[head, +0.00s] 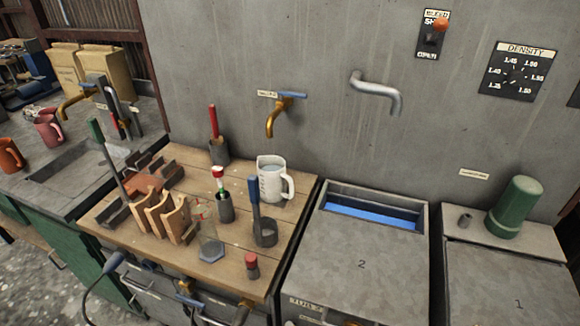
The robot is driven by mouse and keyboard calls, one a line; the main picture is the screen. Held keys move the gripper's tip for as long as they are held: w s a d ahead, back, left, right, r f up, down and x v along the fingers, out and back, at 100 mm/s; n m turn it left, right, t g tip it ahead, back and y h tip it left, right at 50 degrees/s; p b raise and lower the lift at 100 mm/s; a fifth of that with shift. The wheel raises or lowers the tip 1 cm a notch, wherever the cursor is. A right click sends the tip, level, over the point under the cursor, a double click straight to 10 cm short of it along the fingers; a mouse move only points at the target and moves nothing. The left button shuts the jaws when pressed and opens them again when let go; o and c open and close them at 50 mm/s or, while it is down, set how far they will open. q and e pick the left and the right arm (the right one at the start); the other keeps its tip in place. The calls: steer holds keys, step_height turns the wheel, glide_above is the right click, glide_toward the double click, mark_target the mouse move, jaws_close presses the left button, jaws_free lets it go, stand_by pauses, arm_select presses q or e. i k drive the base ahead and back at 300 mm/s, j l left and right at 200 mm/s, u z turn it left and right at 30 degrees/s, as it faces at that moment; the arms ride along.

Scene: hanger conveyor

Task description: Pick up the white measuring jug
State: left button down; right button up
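The white measuring jug (272,181) stands upright near the back right corner of the wooden worktop (240,258), below and close to the brass tap with the blue handle (279,112). Its handle faces right, and grey marks show on its side. A pale bluish content shows inside the open top. Neither of my grippers shows in the head view.
Around the jug stand a dark pot with a red-handled tool (218,147), a small holder with a red-topped item (223,200), a blue-handled tool in a dark ring (260,215) and a clear glass vessel (208,240). Brown racks (160,208) fill the left side.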

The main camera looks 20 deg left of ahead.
mark_target(273, 176)
steer(key=k+j, duration=0.2)
steer(key=k, duration=0.25)
steer(key=k+j+z, duration=0.15)
steer(key=k, duration=0.25)
steer(key=j, duration=0.05)
